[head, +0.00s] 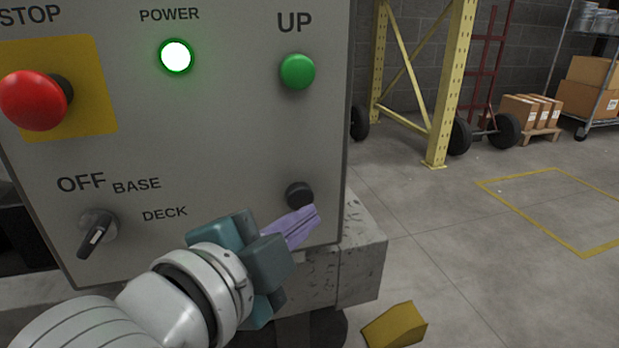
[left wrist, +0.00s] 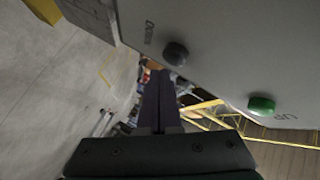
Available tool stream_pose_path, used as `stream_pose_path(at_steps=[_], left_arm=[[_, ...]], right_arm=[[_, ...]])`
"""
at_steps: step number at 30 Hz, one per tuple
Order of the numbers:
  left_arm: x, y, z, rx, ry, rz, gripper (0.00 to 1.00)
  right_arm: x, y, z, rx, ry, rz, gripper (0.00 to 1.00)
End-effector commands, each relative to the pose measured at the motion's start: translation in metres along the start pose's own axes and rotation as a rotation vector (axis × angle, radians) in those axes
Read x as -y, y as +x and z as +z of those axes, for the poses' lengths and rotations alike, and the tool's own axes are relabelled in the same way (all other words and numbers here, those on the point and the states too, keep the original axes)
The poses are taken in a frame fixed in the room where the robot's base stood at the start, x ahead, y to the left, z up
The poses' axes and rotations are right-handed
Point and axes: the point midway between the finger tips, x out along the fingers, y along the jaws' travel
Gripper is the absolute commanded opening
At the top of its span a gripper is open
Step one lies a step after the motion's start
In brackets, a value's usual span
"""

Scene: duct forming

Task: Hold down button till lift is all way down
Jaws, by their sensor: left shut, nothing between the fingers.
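The grey control panel (head: 225,130) fills the left of the head view. Its black button (head: 299,194) sits at the lower right, below the green UP button (head: 298,72). My left gripper (head: 314,215) is shut and empty, its purple fingertips just below and in front of the black button. In the left wrist view the black button (left wrist: 176,53) lies just beyond and right of the shut fingertips (left wrist: 158,75), with the green button (left wrist: 261,105) farther right. I cannot tell whether the fingers touch the panel; the black button looks uncovered. The lift itself is not identifiable. My right gripper is not in view.
The panel also carries a red STOP button (head: 34,100), a lit POWER lamp (head: 176,56) and a selector knob (head: 97,232). A yellow block (head: 394,325) lies on the floor below. A yellow rack post (head: 448,90) and boxes (head: 588,100) stand behind; the floor at right is clear.

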Motion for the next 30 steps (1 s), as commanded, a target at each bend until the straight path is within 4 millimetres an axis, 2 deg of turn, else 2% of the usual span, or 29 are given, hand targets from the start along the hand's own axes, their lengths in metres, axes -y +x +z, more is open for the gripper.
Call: stream_pose_path(at_steps=[30], left_arm=[[0.0059, 0.0084, 0.006, 0.0, 0.001, 0.0, 0.0]], right_arm=[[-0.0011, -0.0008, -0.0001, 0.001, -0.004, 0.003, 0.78]])
